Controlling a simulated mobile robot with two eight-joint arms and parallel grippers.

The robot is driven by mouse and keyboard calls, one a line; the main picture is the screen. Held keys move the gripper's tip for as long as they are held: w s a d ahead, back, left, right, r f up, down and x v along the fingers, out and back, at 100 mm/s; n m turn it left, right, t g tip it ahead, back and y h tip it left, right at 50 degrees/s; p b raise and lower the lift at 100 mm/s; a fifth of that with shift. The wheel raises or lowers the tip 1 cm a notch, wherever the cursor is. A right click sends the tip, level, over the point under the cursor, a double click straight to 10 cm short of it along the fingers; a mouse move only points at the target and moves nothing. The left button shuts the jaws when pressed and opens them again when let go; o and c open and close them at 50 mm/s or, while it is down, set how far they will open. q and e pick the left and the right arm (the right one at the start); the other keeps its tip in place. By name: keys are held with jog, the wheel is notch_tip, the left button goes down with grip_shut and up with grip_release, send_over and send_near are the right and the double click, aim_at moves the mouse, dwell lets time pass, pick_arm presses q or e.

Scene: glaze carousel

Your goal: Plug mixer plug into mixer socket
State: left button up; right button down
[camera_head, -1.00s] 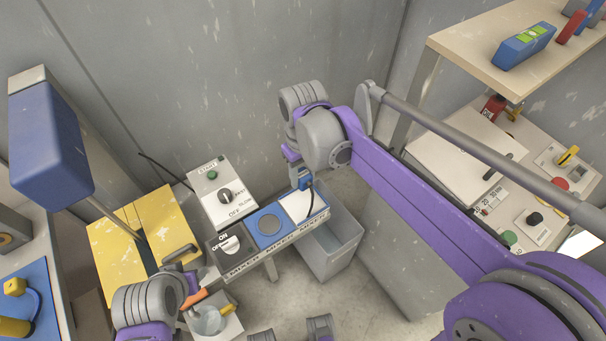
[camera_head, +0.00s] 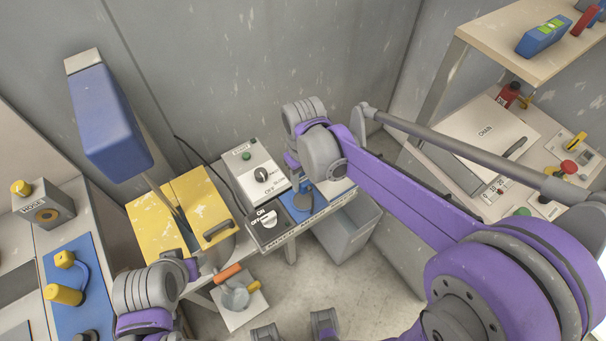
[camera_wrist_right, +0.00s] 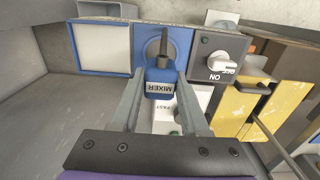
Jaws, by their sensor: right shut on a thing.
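The blue mixer plug (camera_wrist_right: 160,84), labelled MIXER, is between the fingers of my right gripper (camera_wrist_right: 158,100), which is shut on it. Its dark cord rises from it. In the right wrist view the plug overlaps the round grey mixer socket (camera_wrist_right: 153,48) on a blue panel; I cannot tell whether it is seated. In the head view my right gripper (camera_head: 301,180) and the plug (camera_head: 304,189) are over that panel, partly hidden by my arm. My left gripper (camera_head: 188,268) is low at the left, near an orange handle; its jaw opening is unclear.
A dark switch block (camera_head: 268,226) with an ON/OFF knob adjoins the socket panel. A white square pad (camera_wrist_right: 103,45) is on its other side. A yellow lidded unit (camera_head: 165,222) is left; a grey bin (camera_head: 350,232) is right.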

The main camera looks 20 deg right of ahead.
aim_at(303, 179)
jog(key=shift+a, duration=0.15)
jog(key=shift+f, duration=0.1)
jog(key=shift+f, duration=0.1)
jog(key=shift+f+b, duration=1.85)
jog(key=shift+f, duration=0.95)
jog(key=shift+f+b, duration=0.45)
jog(key=shift+f, duration=0.15)
jog(key=shift+c, duration=1.7)
grip_release()
notch_tip(303, 179, up, 11)
jog(key=shift+f+p, duration=0.1)
jog(key=shift+p, duration=0.5)
